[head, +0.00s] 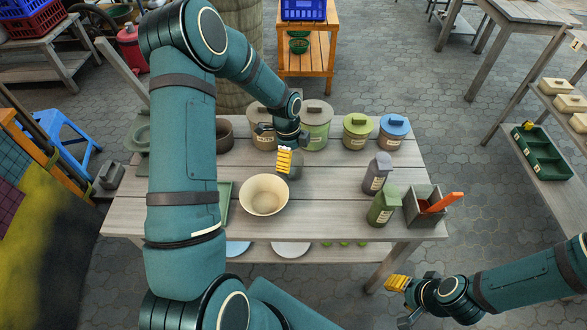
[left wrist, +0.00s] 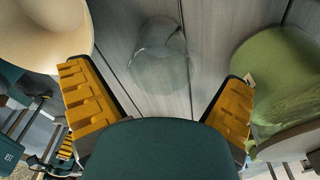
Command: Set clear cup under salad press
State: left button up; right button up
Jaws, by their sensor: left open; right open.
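The clear cup (left wrist: 160,58) stands on the grey plank table in the left wrist view, ahead of and between the two yellow finger pads, apart from them. In the head view the cup (head: 297,170) is a faint grey shape, partly hidden by my left gripper. My left gripper (head: 285,160) is open above the table, close to the cup, with nothing in it. My right gripper (head: 405,300) is open and empty, off the table's front right corner.
A cream bowl (head: 264,195) stands in front of the cup. Lidded canisters, including a green one (head: 316,118), line the back. Two jars (head: 384,205) and a grey box (head: 425,206) with an orange handle stand at the right. The table between bowl and jars is clear.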

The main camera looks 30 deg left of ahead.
pick_arm(q)
notch_tip(320, 180, down, 2)
jog(key=shift+d+f, duration=0.1)
jog(key=c, duration=1.2)
jog(key=shift+c, duration=0.5)
jog(key=shift+r, duration=0.2)
notch_tip(320, 180, up, 10)
jog(key=p, duration=0.1)
jog(key=s+d+r+n+t+y, duration=0.1)
jog(key=s+d+r+n, duration=0.1)
jog(key=d+n, duration=0.55)
jog(key=s+d+r+n, duration=0.1)
jog(key=d+n, duration=0.6)
jog(key=n, duration=0.2)
jog(key=s+f, duration=0.4)
jog(key=f, duration=0.1)
jog(key=shift+s+a, duration=0.15)
jog(key=shift+s, duration=0.15)
